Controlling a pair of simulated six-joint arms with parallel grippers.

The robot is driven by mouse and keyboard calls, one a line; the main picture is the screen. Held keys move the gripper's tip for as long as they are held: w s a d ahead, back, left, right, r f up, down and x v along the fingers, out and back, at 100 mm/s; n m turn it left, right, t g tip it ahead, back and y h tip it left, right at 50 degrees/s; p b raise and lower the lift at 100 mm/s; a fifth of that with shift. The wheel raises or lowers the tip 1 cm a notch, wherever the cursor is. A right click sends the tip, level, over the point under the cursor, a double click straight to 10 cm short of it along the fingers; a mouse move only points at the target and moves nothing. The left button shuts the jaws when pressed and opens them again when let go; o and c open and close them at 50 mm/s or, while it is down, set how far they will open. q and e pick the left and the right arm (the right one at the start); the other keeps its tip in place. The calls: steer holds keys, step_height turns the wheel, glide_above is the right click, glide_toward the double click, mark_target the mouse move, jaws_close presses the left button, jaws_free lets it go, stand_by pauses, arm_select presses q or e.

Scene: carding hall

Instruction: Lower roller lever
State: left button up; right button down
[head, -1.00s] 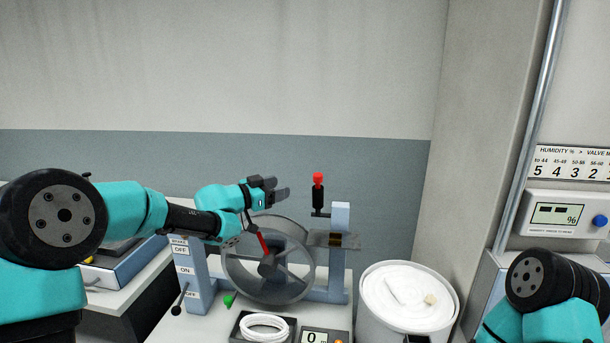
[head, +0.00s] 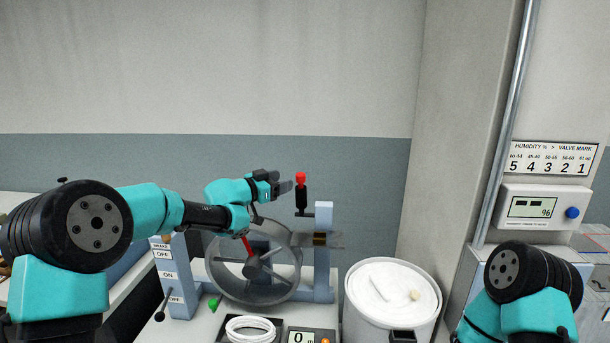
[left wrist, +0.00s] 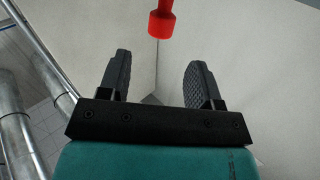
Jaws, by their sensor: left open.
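The roller lever (head: 301,196) stands upright on a bracket at the right of the wheel machine, a black stem with a red knob on top. The red knob also shows in the left wrist view (left wrist: 161,20), beyond the fingertips and about midway between them. My left gripper (head: 286,187) is open and empty, just left of the lever's upper part in the head view. In the left wrist view its two dark fingers (left wrist: 160,70) are spread, with a clear gap between them. My right gripper cannot be made out.
A spoked wheel (head: 255,265) with a red handle is below the left gripper. A lettered switch post (head: 172,280) stands at its left. A white bin (head: 392,325) stands to the right, with a wall display (head: 532,208) beyond.

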mark_target(304, 174)
arm_select(q)
steer(key=x, duration=1)
jaws_close()
stand_by(0.4)
